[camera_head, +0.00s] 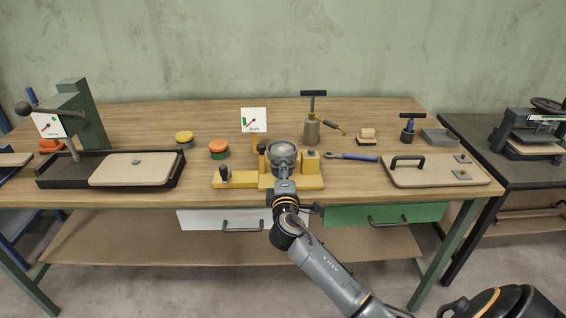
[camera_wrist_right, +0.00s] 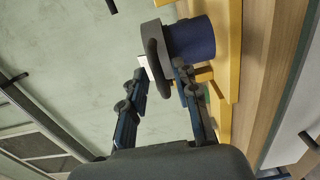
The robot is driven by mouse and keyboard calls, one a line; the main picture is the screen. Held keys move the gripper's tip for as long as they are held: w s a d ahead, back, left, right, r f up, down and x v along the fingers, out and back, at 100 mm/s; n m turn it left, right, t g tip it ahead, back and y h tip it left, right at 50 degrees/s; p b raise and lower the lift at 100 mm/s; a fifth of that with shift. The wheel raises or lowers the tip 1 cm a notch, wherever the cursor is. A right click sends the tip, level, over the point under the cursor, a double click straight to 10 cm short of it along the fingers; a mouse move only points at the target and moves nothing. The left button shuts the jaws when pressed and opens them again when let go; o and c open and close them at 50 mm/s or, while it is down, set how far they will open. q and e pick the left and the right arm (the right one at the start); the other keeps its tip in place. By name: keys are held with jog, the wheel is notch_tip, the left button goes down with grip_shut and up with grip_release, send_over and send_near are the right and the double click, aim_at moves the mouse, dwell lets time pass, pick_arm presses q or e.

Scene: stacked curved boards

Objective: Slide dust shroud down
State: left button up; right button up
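A grey round part with a wide ring-like top (camera_head: 284,152), which looks like the dust shroud, stands on the yellow fixture (camera_head: 240,182) at the middle of the bench's front. In the wrist view it shows sideways as a dark grey rim (camera_wrist_right: 155,52) beside a dark blue cylinder (camera_wrist_right: 192,38). My right gripper (camera_head: 284,180) is at the near side of this part. In the wrist view the right gripper's fingers (camera_wrist_right: 160,72) are apart, with the rim's edge between the tips; firm contact does not show. My left gripper is out of view.
A gauge card (camera_head: 253,120) stands behind the fixture. A handled board (camera_head: 430,173) is farther right, and a press with a tray (camera_head: 180,170) is at the left.

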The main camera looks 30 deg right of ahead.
grip_shut()
jog(key=shift+f, duration=0.1)
jog(key=shift+f+b, duration=1.55)
jog(key=shift+f, duration=0.15)
jog(key=shift+o, duration=0.4)
grip_release()
jog(key=shift+r, duration=0.25)
